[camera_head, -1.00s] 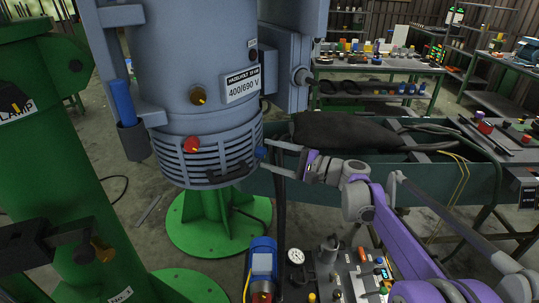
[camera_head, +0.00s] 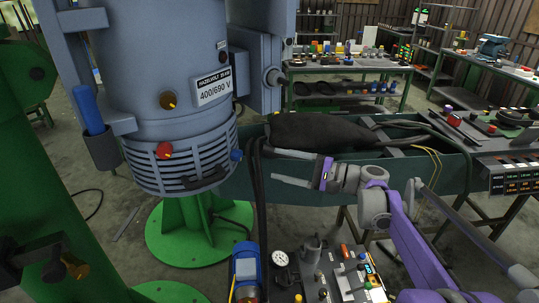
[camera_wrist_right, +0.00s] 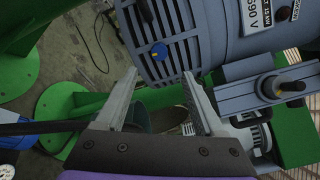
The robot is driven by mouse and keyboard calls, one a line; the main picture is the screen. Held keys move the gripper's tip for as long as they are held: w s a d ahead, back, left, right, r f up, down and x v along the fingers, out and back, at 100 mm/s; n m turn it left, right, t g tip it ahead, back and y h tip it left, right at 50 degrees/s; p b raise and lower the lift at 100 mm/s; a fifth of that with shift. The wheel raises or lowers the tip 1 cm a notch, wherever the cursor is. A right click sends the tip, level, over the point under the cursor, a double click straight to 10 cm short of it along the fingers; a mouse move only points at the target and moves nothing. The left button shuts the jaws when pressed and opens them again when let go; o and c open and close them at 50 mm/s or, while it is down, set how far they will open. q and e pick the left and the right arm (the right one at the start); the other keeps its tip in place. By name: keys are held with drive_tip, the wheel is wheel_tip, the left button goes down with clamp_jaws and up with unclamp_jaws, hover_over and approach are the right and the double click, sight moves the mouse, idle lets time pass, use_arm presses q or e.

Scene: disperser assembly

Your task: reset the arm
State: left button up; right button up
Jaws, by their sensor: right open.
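My right gripper (camera_head: 276,166) is open and empty, a little to the right of the grey-blue motor housing (camera_head: 150,60). Its fingers point left toward the housing. A blue knob (camera_head: 236,155) sits low on the housing's right side, apart from the fingertips. In the right wrist view the blue knob (camera_wrist_right: 158,51) appears just beyond the two open fingertips (camera_wrist_right: 160,76), with nothing held between them. My left gripper is not in view.
A green stand and column (camera_head: 45,150) fill the left side. A teal trough (camera_head: 300,190) with a dark sack (camera_head: 322,132) lies behind my right arm. A blue motor (camera_head: 245,270) and a control panel (camera_head: 340,280) stand below. Workbenches (camera_head: 350,70) are at the back.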

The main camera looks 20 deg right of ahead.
drive_tip(key=s+a+f+n+g+h+p, duration=0.1)
drive_tip(key=s+a+f+n+g+h, duration=0.5)
drive_tip(key=s+a+f, duration=0.8)
drive_tip(key=s+d+f+n+h, duration=0.2)
drive_tip(key=s+f+n+h, duration=0.1)
drive_tip(key=s, duration=0.4)
drive_tip(key=s+d+f+n+h, duration=0.3)
drive_tip(key=s+f+n+h, duration=0.1)
drive_tip(key=s, duration=0.3)
drive_tip(key=shift+d+f+h+p, duration=0.3)
drive_tip(key=shift+f+p, duration=0.1)
drive_tip(key=shift+f, duration=0.25)
